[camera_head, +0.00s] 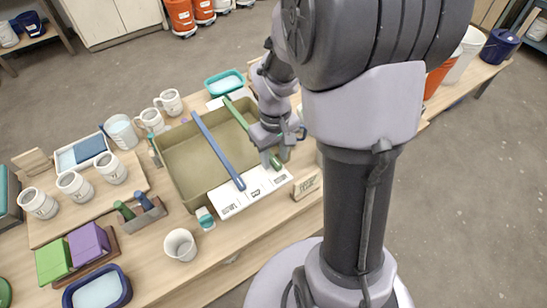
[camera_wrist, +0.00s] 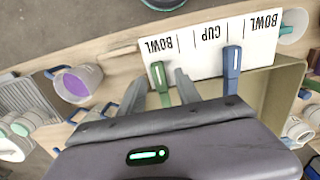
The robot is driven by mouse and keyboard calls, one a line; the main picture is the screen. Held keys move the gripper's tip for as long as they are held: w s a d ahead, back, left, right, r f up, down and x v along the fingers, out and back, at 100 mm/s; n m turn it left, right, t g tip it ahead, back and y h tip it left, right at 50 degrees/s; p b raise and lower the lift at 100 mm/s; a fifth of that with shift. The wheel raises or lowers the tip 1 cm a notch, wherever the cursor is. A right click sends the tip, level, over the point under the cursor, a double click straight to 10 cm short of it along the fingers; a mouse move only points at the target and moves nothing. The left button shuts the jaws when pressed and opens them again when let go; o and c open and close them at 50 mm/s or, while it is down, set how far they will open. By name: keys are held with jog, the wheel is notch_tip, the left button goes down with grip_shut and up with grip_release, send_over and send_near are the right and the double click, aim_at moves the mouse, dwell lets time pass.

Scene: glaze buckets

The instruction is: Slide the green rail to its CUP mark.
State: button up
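The green rail (camera_head: 238,114) lies across the tan basin (camera_head: 171,178), with its near end at my gripper (camera_head: 269,151). In the wrist view the green rail's end (camera_wrist: 161,79) is at the left BOWL label of the white scale board (camera_wrist: 205,60), to the left of the CUP label. The board also shows in the head view (camera_head: 237,201). My gripper (camera_wrist: 161,82) is open, with one finger on each side of the green rail; gaps show beside it. The blue rail (camera_wrist: 232,68) ends just right of CUP; it also spans the basin in the head view (camera_head: 217,149).
White mugs (camera_head: 74,186) stand on a board at the left. A small white cup (camera_head: 180,245) and a blue-rimmed tub (camera_head: 97,289) stand near the front. A wooden sign (camera_head: 306,186) stands right of the scale board. A teal tray (camera_head: 224,83) sits behind the basin.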

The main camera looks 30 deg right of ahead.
jog(key=shift+f, duration=0.15)
grip_shut()
dwell(1.4)
